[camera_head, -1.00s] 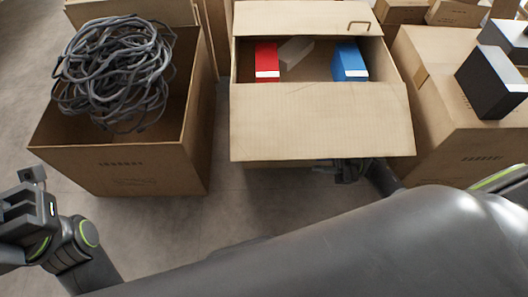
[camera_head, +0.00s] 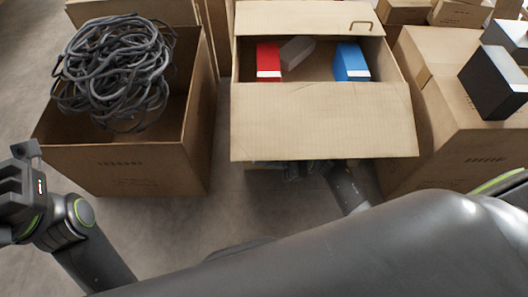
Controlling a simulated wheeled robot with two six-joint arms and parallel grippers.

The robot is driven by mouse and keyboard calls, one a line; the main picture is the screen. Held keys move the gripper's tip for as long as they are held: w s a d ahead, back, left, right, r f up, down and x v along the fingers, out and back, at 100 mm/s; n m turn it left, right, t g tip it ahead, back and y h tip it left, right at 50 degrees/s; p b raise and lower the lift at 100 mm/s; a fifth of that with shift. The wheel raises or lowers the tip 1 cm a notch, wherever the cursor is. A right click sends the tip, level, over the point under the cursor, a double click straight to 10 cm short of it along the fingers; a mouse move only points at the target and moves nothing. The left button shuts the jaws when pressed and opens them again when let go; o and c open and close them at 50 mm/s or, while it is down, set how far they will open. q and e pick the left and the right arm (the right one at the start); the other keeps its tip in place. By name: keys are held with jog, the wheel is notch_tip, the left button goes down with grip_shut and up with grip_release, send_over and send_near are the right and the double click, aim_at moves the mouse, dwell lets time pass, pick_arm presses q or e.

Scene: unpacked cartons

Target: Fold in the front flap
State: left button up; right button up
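The open carton (camera_head: 394,66) stands in the middle, with its front flap (camera_head: 322,122) hanging outward toward me and sloping down. The flap is a plain tan panel, wider at its free edge. My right gripper (camera_head: 290,172) is low under the flap's free edge, its arm coming in from the right. The flap hides most of it, so I cannot tell its opening or whether it touches the flap. My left gripper (camera_head: 22,190) is at the left edge, away from the carton, and its opening is unclear.
Inside the carton are a red box (camera_head: 268,60), a blue box (camera_head: 351,62) and a grey item (camera_head: 297,51). Its back flap (camera_head: 300,18) stands behind. A carton with coiled cable (camera_head: 115,70) is left; a closed carton (camera_head: 450,100) bearing a black box (camera_head: 494,84) crowds the right.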

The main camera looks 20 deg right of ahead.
jog(key=shift+a, duration=0.1)
grip_shut()
jog(key=shift+r, duration=0.1)
dwell(0.4)
